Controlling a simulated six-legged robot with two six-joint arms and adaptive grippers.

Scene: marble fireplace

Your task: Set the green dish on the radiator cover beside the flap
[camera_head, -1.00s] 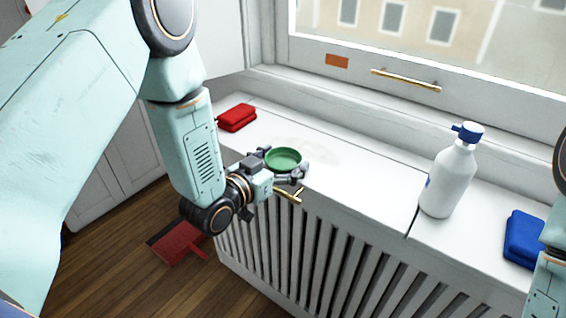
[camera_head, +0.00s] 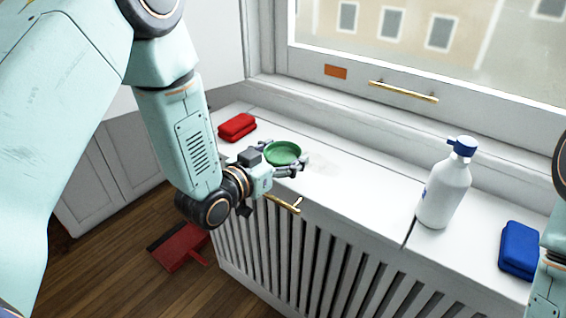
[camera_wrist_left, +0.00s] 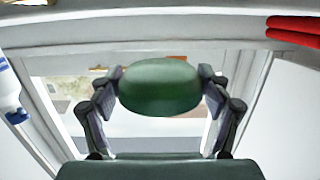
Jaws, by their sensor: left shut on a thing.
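The green dish (camera_head: 283,153) is a shallow round bowl. My left gripper (camera_head: 286,168) is shut on it, with fingers at its near side in the head view. In the left wrist view the dish (camera_wrist_left: 159,87) sits between the two fingers (camera_wrist_left: 160,90). The dish is over the white top of the radiator cover (camera_head: 350,190); I cannot tell whether it touches. A brass handle (camera_head: 284,203) is at the cover's front edge, and a seam cuts the top near the bottle; the flap's outline is not clear. My right gripper is out of frame.
A red sponge-like block (camera_head: 237,127) lies left of the dish. A red dustpan (camera_head: 180,247) lies on the floor. The cover between dish and bottle is clear.

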